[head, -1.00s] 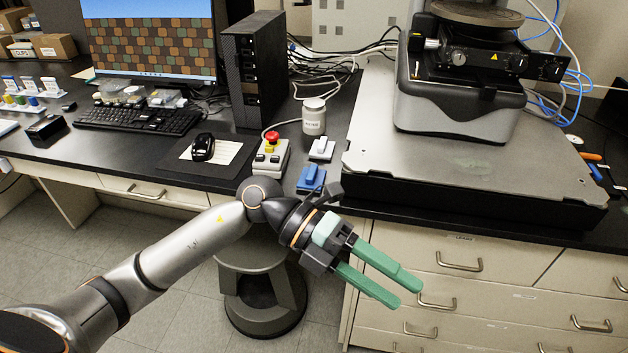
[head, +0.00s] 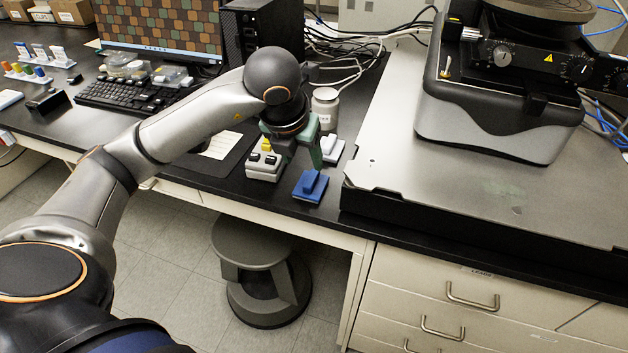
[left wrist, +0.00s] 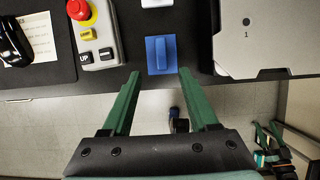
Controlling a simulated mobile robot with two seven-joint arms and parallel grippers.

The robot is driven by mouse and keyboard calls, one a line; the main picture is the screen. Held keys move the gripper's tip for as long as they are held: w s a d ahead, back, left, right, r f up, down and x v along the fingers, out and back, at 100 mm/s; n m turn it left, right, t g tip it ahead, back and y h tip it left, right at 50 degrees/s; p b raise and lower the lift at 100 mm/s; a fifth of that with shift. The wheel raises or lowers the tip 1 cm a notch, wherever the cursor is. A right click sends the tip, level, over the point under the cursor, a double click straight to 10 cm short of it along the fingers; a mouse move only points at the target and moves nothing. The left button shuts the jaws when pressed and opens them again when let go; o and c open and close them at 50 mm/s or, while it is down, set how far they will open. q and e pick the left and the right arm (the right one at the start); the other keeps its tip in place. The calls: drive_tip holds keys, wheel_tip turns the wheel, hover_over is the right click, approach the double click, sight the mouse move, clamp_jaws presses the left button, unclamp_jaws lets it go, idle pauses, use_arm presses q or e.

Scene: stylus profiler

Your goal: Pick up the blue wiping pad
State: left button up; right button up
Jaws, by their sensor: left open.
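The blue wiping pad (head: 310,186) lies on the black bench near its front edge, with a raised blue grip on top. It also shows in the left wrist view (left wrist: 160,55), just beyond and between the fingertips. My left gripper (left wrist: 156,74) is open and empty, with its green fingers pointing toward the pad. In the head view the left gripper (head: 302,150) hangs above the bench just behind the pad, partly hidden by its own wrist. I see no contact with the pad.
A control box (head: 264,165) with a red button in the wrist view stands left of the pad. A white pad (head: 332,150) and a labelled jar (head: 325,107) are behind it. The profiler's grey plate (head: 480,185) rises close on the right. A stool (head: 262,270) stands below.

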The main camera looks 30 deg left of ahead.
sight(311, 178)
use_arm(q)
drive_tip(key=p+x, duration=0.1)
drive_tip(key=x, duration=0.7)
drive_tip(key=shift+w+d+f, duration=0.1)
drive_tip(key=shift+w+f, duration=0.15)
clamp_jaws()
idle(0.4)
